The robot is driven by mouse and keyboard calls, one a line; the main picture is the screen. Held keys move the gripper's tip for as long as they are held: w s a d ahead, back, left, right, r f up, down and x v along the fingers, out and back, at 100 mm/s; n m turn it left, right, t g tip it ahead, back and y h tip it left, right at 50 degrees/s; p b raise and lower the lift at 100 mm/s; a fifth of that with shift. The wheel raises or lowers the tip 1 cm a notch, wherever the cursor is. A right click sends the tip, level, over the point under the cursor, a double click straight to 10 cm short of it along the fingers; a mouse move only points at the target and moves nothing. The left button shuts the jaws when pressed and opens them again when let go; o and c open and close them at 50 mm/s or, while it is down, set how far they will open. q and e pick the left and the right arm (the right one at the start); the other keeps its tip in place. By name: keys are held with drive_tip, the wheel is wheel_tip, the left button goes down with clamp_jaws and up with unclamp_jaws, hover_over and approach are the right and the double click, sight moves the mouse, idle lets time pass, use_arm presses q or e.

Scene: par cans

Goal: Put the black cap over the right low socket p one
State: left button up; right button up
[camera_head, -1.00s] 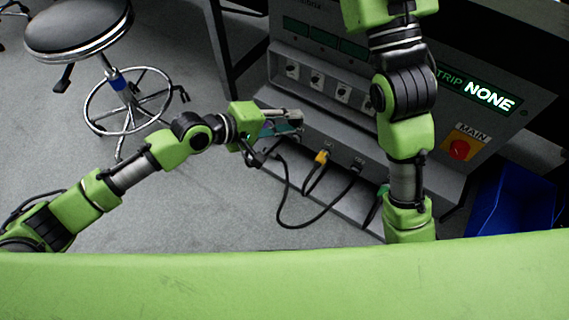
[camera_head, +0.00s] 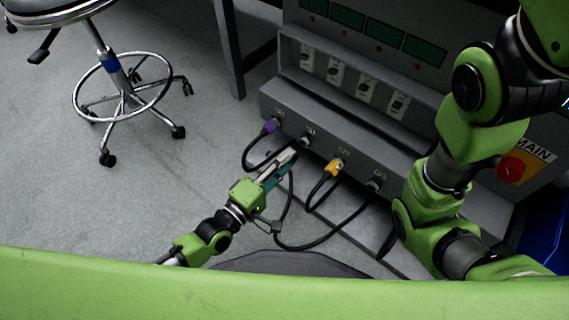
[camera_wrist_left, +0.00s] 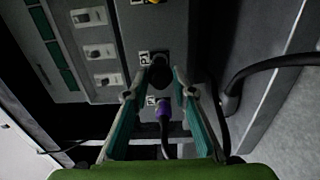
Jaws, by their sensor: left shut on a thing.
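My left gripper (camera_head: 289,156) reaches up to the low front row of sockets on the grey power cabinet (camera_head: 352,148). In the left wrist view its two teal-padded fingers (camera_wrist_left: 158,88) stand apart with a dark round piece between their tips, which looks like the black cap (camera_wrist_left: 160,72). A purple plug (camera_head: 271,126) sits in the leftmost socket, labelled P1 in the wrist view (camera_wrist_left: 163,112). My right gripper is not visible.
A yellow plug (camera_head: 335,166) and a grey plug (camera_head: 374,185) sit farther right in the row. White switches (camera_head: 367,88) stand above. A stool (camera_head: 112,75) stands on open floor at left.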

sight(310, 138)
use_arm(q)
drive_tip(key=shift+b+x, duration=0.5)
drive_tip(key=shift+x, duration=1.55)
drive_tip(key=shift+x, duration=1.15)
drive_tip(key=shift+c, duration=0.3)
idle(1.4)
drive_tip(key=o, duration=0.9)
drive_tip(key=v, duration=1.2)
